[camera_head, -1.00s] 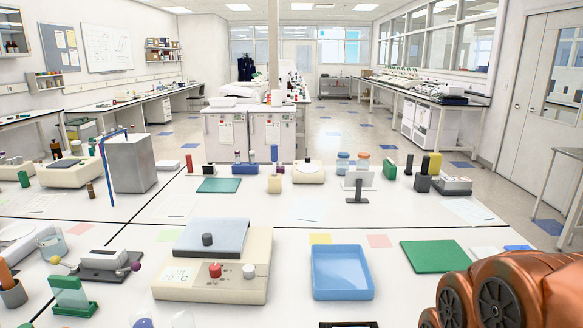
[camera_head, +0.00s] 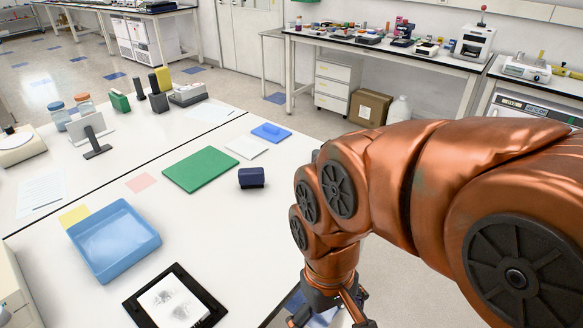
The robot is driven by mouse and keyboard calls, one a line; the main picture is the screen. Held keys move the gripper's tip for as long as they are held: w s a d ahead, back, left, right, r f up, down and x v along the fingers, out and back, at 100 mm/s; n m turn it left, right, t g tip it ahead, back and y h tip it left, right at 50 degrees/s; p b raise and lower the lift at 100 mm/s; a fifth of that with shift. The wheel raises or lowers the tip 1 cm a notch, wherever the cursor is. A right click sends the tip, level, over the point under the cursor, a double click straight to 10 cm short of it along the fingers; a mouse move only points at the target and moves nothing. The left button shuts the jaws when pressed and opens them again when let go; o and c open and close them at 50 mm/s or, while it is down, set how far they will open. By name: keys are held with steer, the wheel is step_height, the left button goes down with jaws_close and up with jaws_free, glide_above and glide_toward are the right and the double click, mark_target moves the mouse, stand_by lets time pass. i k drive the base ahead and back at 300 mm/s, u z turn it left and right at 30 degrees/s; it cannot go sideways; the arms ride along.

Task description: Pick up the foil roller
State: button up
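I cannot make out a foil roller for certain in the current head view. A small dark blue block (camera_head: 251,176) with a black underside stands on the white bench, just right of a green mat (camera_head: 201,169); I cannot tell whether it is the roller. My gripper (camera_head: 326,317) is at the bottom edge, beside the bench's right edge, pointing down.
A blue tray (camera_head: 115,240) and a black-framed plate (camera_head: 176,302) lie on the near bench. Floor is free beyond the bench; a cardboard box (camera_head: 370,108) stands under the far table.

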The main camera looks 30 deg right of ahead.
mark_target(249, 177)
steer(key=u, duration=3.65)
steer(key=k, duration=1.05)
steer(key=z, duration=1.55)
